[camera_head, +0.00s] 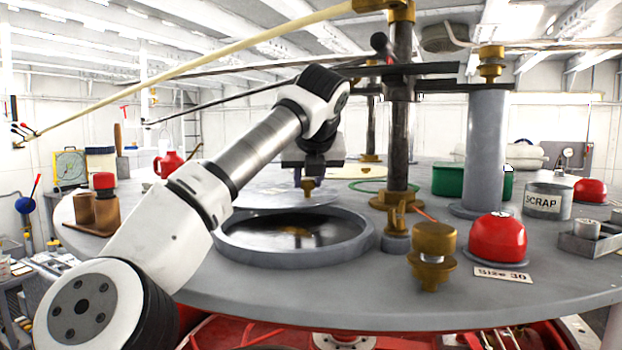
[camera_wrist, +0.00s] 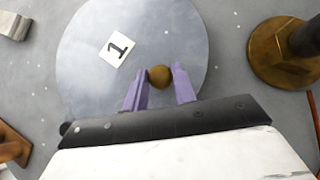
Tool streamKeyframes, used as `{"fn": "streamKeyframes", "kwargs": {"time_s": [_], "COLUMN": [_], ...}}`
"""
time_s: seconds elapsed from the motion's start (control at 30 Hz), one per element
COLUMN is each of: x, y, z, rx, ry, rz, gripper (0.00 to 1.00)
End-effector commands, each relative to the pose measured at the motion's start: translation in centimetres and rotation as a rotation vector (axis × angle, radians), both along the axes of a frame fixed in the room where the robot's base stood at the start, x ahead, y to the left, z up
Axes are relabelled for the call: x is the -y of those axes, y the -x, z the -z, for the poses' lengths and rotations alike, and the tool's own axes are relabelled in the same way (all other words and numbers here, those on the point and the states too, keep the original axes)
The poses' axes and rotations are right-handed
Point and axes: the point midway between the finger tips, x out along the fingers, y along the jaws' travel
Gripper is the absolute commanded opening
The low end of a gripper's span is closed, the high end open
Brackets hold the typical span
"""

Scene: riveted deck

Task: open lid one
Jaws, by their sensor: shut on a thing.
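Lid one (camera_wrist: 90,70) is a round grey disc with a white "1" label (camera_wrist: 117,47) and a small brass knob (camera_wrist: 160,76). In the wrist view my gripper (camera_wrist: 160,84) has its purple fingers on either side of the knob, shut on it. In the head view the lid (camera_head: 262,195) is a flat disc just behind a round raised rim (camera_head: 232,245). The opening inside the rim is uncovered, with a dark interior. My gripper (camera_head: 308,178) is above the knob there. I cannot tell whether the lid touches the deck or hangs slightly above it.
A dark vertical post (camera_head: 400,130) with a brass foot stands right of the lid. A brass fitting (camera_head: 433,245) and red dome (camera_head: 497,238) are at front right. A green box (camera_head: 455,181) is behind. A wooden holder (camera_head: 95,215) is at left.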

Motion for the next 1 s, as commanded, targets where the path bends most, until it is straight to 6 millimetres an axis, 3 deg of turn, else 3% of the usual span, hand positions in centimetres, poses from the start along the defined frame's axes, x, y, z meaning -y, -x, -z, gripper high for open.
{"fn": "streamKeyframes", "kwargs": {"time_s": [0.57, 0.6, 0.73, 1.0], "x": [-0.13, -0.13, -0.14, -0.16], "y": [-0.44, -0.44, -0.43, -0.42], "z": [-0.09, -0.09, -0.07, -0.04], "rx": [0.002, 0.002, 0.002, 0.001], "ry": [0.0, 0.0, 0.0, 0.0], "rz": [-0.019, -0.019, -0.019, -0.019], "gripper": [0.0, 0.31, 0.48, 0.49]}}
